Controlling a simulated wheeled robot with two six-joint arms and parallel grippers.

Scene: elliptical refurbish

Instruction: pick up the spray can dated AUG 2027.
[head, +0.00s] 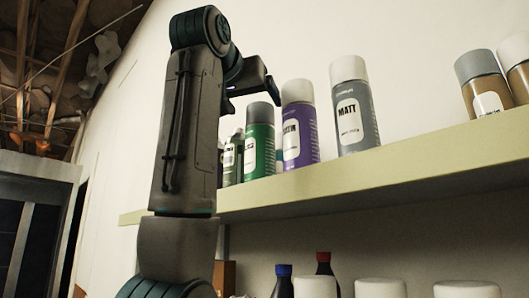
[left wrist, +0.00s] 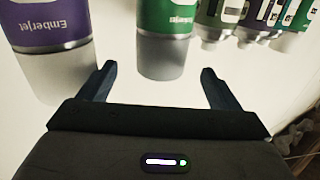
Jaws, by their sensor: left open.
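Several spray cans stand upright on the cream shelf (head: 400,170); no AUG 2027 date is readable on any. A green can with a grey cap (head: 260,140) stands beside a purple can with a white cap (head: 300,125) and a grey MATT can (head: 354,115). My left gripper (head: 270,90) is open and empty near the top of the green can. In the left wrist view, the cans appear upside down. The green can (left wrist: 165,22) shows between and beyond the open fingers (left wrist: 158,73), with the purple can (left wrist: 50,22) at left.
More cans (head: 232,160) stand left of the green can, partly hidden by my arm. Two tan cans (head: 485,85) (head: 516,65) stand at far right. Between them and the MATT can the shelf is bare. Bottles (head: 283,280) and white lids (head: 380,288) sit below.

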